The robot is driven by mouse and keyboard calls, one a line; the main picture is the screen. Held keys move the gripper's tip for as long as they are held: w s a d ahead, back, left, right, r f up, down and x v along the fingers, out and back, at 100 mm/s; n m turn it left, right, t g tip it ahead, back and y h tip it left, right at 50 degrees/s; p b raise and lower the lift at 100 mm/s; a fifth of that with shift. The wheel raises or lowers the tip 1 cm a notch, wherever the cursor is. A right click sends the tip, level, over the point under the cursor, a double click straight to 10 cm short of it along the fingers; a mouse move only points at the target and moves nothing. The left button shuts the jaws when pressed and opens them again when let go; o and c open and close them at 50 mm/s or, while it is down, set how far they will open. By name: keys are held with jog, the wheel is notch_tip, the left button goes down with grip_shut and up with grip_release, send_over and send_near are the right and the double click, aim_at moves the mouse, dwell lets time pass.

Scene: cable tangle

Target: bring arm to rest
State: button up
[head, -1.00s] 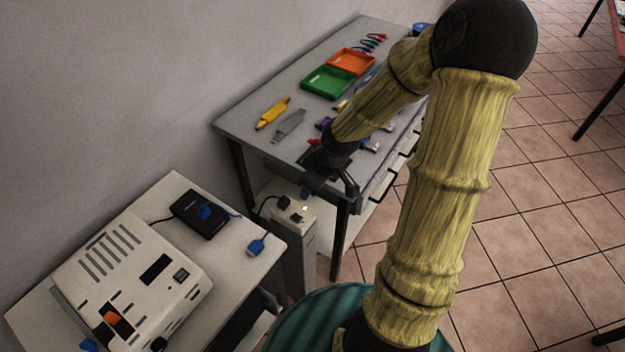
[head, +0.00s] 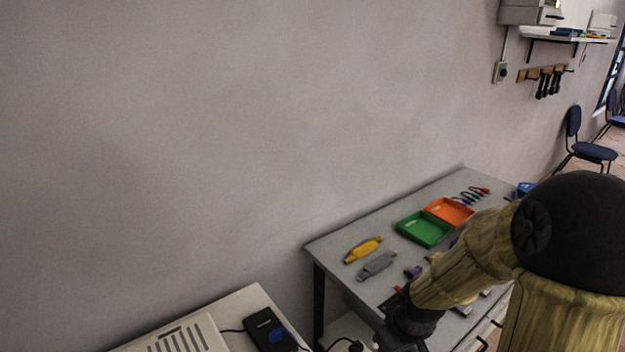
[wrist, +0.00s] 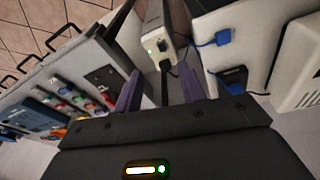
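My arm reaches from the lower right of the head view toward the grey worktable (head: 330,243), bent at a large black joint. My gripper is pointed downward at the bottom edge of the head view, where its fingertips are cut off. In the wrist view my gripper (wrist: 160,88) shows two purple-grey fingers standing apart, with nothing held between them. Beyond the fingers, a white socket box (wrist: 160,42) with a lit green light and a black plug stands lower down, apart from them.
The worktable bears a green tray (head: 424,229), an orange tray (head: 451,211), a yellow connector (head: 363,250) and a grey one (head: 377,266). A black box (head: 266,326) and a vented white machine (head: 190,338) sit at lower left. Blue chairs (head: 590,150) stand far right.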

jog(key=s+a+r+m+p, duration=0.2)
jog(key=s+r+m, duration=0.2)
jog(key=s+r, duration=0.2)
jog(key=shift+a+r+m+h, duration=0.15)
jog(key=shift+r+m+h, duration=0.2)
jog(key=shift+r, duration=0.6)
